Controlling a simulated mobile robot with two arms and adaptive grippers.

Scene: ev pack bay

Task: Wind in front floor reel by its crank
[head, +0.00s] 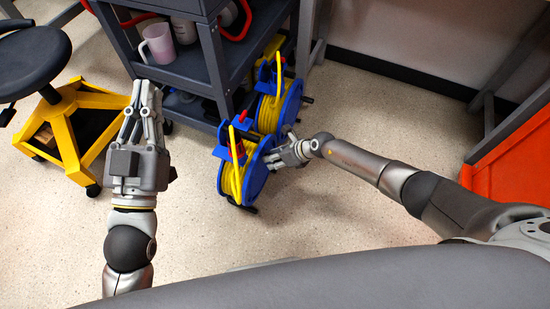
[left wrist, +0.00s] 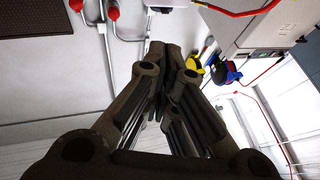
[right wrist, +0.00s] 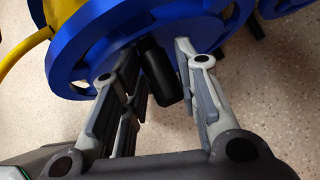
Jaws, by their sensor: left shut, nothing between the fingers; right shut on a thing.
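The front floor reel (head: 258,178) stands on the floor, with blue side discs and yellow cable wound between them. Its blue disc (right wrist: 195,30) fills the top of the right wrist view. My right gripper (head: 275,158) is at the right side of this reel, its fingers shut on the black crank handle (right wrist: 160,75). In the head view the fingers largely hide the handle. My left gripper (head: 149,88) is shut and empty, left of the reel and well apart from it. It also shows shut in the left wrist view (left wrist: 172,55).
A second blue reel (head: 290,104) with yellow cable stands right behind the front one. A grey shelf cart (head: 180,68) is beside them. A yellow-based stool (head: 70,140) stands left, an orange surface (head: 515,160) right. Floor right of the reels is clear.

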